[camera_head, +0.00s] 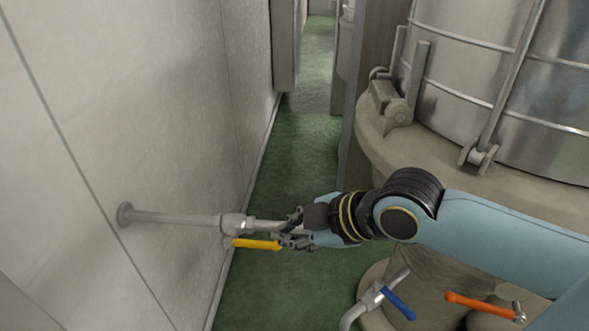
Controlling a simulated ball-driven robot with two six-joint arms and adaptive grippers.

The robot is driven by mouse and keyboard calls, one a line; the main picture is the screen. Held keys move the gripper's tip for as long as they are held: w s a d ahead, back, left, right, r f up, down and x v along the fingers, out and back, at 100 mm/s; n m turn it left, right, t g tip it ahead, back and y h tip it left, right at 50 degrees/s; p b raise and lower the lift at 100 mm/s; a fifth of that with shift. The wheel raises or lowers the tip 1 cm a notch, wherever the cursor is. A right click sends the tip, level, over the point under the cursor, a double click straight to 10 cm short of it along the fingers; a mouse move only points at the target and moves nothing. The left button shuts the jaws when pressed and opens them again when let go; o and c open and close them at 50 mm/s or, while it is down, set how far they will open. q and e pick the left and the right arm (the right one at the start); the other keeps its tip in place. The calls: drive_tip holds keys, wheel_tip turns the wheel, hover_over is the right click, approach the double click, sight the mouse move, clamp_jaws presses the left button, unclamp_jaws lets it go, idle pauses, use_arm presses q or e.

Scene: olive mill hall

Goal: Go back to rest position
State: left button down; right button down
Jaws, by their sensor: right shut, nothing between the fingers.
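My right arm comes in from the right and reaches left across the middle. Its dark gripper (294,234) is shut with nothing between the fingers. It is at the outer end of a grey pipe (173,218) that comes out of the left wall, close beside a yellow valve handle (256,244). The handle lies roughly along the pipe, just below it. Whether the fingers touch the handle or the pipe I cannot tell. My left gripper is not in view.
A pale wall (150,110) runs along the left. A large steel tank (480,80) stands on a base at the right. Below my arm are a blue handle (397,303) and an orange handle (480,305). The green floor (300,150) is clear between wall and tank.

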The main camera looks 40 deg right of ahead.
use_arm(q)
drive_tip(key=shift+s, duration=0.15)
use_arm(e)
drive_tip(key=shift+s+r, duration=0.4)
drive_tip(key=shift+s, duration=0.05)
